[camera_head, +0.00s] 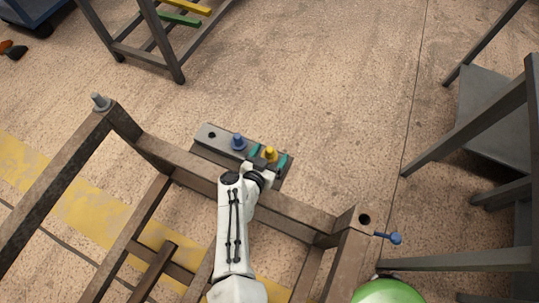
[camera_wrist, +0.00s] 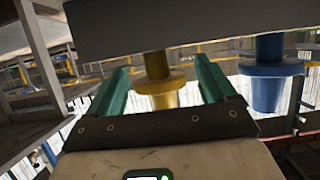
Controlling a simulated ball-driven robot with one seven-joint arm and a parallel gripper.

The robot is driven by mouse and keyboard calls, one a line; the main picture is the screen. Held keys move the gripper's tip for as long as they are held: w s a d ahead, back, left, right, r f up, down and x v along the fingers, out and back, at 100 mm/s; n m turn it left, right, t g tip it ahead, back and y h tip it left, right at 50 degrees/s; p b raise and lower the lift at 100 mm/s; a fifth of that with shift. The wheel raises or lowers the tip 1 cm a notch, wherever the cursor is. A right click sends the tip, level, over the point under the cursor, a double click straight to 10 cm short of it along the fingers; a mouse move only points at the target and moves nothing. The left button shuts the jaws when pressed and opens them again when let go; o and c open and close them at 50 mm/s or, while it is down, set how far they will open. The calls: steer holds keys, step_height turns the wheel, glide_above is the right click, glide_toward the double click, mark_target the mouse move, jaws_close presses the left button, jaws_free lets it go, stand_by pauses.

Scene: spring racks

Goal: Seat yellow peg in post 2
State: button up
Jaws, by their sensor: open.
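The yellow peg (camera_head: 269,152) stands upright at the right part of a dark bar holder (camera_head: 222,150) in the head view. My gripper (camera_head: 268,159) is open, with one green finger on each side of the peg. In the wrist view the yellow peg (camera_wrist: 160,85) shows between the open green fingers of my gripper (camera_wrist: 162,76), with gaps on both sides. A frame post with an empty dark hole (camera_head: 366,218) stands to the right. Another frame post at the left (camera_head: 108,108) has a grey peg in its top. No post number is readable.
A blue peg (camera_head: 239,142) stands in the holder just left of my gripper, and an empty hole (camera_head: 211,135) is beyond it. A blue pin (camera_head: 395,238) sticks out beside the right post. Brown frame beams lie under my arm. Grey racks stand at right and top left.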

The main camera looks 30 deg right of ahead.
steer(key=shift+x, duration=0.95)
jaws_close()
steer(key=shift+r, duration=0.15)
